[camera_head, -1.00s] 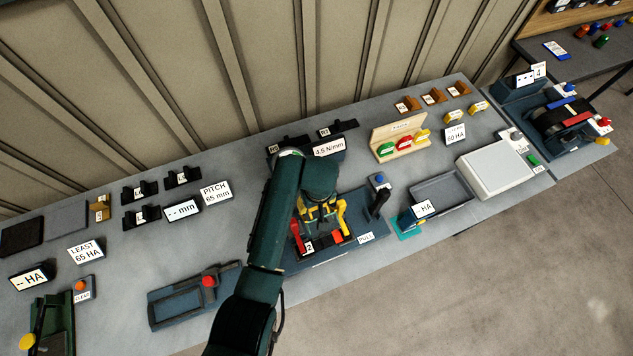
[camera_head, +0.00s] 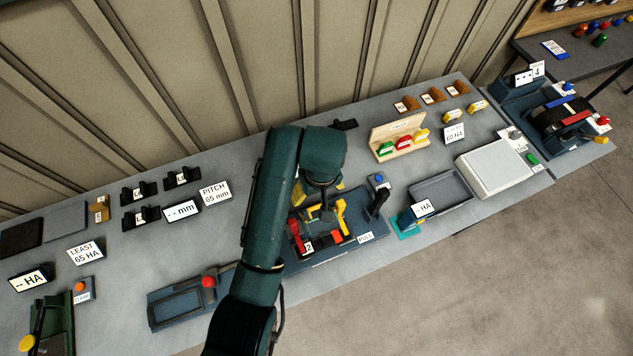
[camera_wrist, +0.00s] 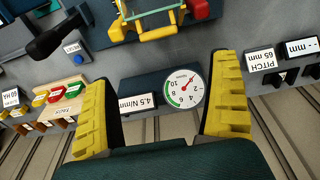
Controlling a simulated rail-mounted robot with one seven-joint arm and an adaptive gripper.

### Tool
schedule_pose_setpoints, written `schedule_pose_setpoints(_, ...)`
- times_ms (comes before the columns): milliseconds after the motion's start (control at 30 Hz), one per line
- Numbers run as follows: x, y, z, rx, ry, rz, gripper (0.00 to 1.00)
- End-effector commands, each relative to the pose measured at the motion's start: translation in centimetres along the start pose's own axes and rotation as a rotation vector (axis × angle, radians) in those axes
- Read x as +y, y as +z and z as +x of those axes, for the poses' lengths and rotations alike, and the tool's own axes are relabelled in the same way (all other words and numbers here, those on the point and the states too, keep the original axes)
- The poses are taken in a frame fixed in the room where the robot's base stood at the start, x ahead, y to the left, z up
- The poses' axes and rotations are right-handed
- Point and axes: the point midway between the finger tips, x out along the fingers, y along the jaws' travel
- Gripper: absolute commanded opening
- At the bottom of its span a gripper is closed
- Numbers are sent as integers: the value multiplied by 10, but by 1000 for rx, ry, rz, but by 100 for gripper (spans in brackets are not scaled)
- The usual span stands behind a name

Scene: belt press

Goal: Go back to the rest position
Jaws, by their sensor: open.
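The fixture has a red lever (camera_head: 295,234), a yellow lever (camera_head: 342,214) and a black handle (camera_head: 378,203). A yellow frame (camera_wrist: 150,25) on it shows at the top of the wrist view, apart from the fingers. My arm hides part of the fixture in the head view.
A wooden rack (camera_head: 400,145) with coloured pieces is to the right. A tray with a red knob (camera_head: 208,281) is to the left.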

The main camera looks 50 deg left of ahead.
Motion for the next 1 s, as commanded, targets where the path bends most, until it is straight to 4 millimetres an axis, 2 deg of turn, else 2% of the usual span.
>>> schedule_pose_setpoints(133, 0, 1, -8, -2, -1, 0, 91)
schedule_pose_setpoints(667, 0, 0, -8, -1, -1, 0, 91)
schedule_pose_setpoints(767, 14, 11, -13, 2, 7, 38, 91)
schedule_pose_setpoints(867, 43, 37, -18, 3, 18, 122, 91)
schedule_pose_setpoints(1000, 98, 74, -53, 103, 137, 253, 91)
